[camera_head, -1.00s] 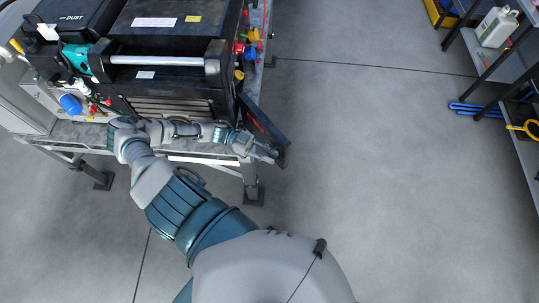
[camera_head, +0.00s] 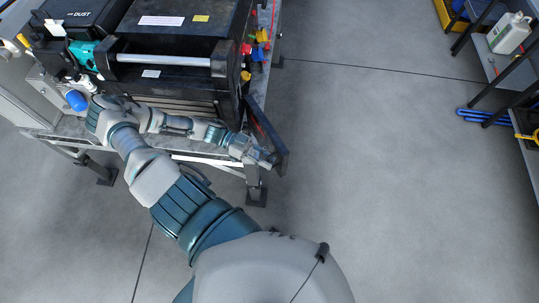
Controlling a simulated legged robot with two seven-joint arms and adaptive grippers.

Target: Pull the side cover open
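The side cover (camera_head: 266,134) is a dark, narrow panel at the right front corner of the black machine (camera_head: 175,75). It stands swung out at an angle from the machine's side, and its front end reaches past the bench edge. My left gripper (camera_head: 268,160) is at the front end of the cover, on its left side. Its fingertips look close to or touching the panel; I cannot tell which. The fingers are small and partly overlap the cover, so their opening is unclear. My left arm crosses in front of the machine. My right gripper is not in view.
The machine stands on a metal bench (camera_head: 72,130) with legs. Colored knobs (camera_head: 257,46) sit on its right side, and a blue cap (camera_head: 76,100) is at its left. A shelf with a white jug (camera_head: 508,33) stands far right. The floor between is clear.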

